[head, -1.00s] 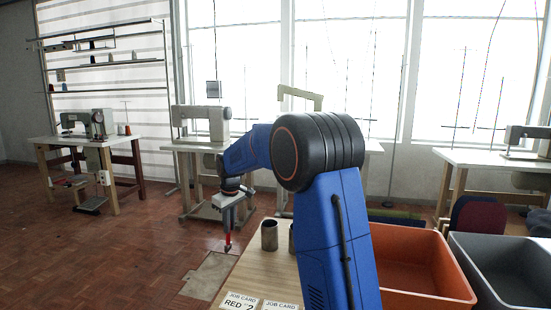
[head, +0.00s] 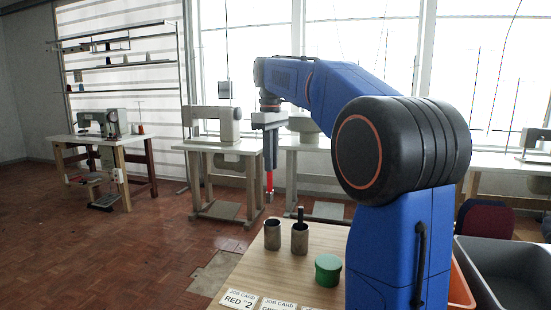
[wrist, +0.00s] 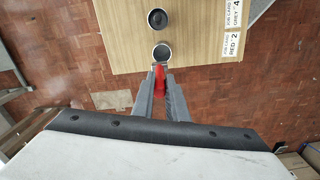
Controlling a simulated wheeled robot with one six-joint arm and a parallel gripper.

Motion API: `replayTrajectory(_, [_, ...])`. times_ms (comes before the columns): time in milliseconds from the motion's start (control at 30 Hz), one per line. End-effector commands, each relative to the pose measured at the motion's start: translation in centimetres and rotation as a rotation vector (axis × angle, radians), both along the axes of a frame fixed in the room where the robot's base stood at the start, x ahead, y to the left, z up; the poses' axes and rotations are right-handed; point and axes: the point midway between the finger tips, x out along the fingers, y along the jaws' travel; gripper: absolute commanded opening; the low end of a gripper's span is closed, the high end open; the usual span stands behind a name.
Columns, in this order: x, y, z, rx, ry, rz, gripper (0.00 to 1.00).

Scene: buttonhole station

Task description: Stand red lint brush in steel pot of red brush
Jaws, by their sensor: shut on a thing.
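My gripper (head: 269,165) is shut on the red lint brush (head: 269,182), which hangs upright below the fingers. The wrist view shows the red brush (wrist: 159,78) between the fingers, just short of the table edge and of an open pot. That steel pot (head: 272,234) stands empty at the table's left corner, and it also shows in the wrist view (wrist: 162,52). A second steel pot (head: 299,240) beside it holds a dark upright thing (head: 300,214). The brush is above pot height, and apart from both pots.
A job card reading RED 2 (head: 239,299) lies at the wooden table's (head: 256,268) front edge, with another card (head: 279,305) beside it. A green round tin (head: 328,270) stands right of the pots. A grey bin (head: 505,275) is at the right.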

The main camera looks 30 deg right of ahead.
Motion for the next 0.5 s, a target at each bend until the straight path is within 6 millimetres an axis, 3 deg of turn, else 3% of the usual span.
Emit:
replayTrajectory(200, [-1.0, -0.1, 1.0, 0.001, 0.009, 0.006, 0.00])
replayTrajectory(500, [-1.0, -0.1, -0.5, 0.001, 0.010, 0.005, 0.00])
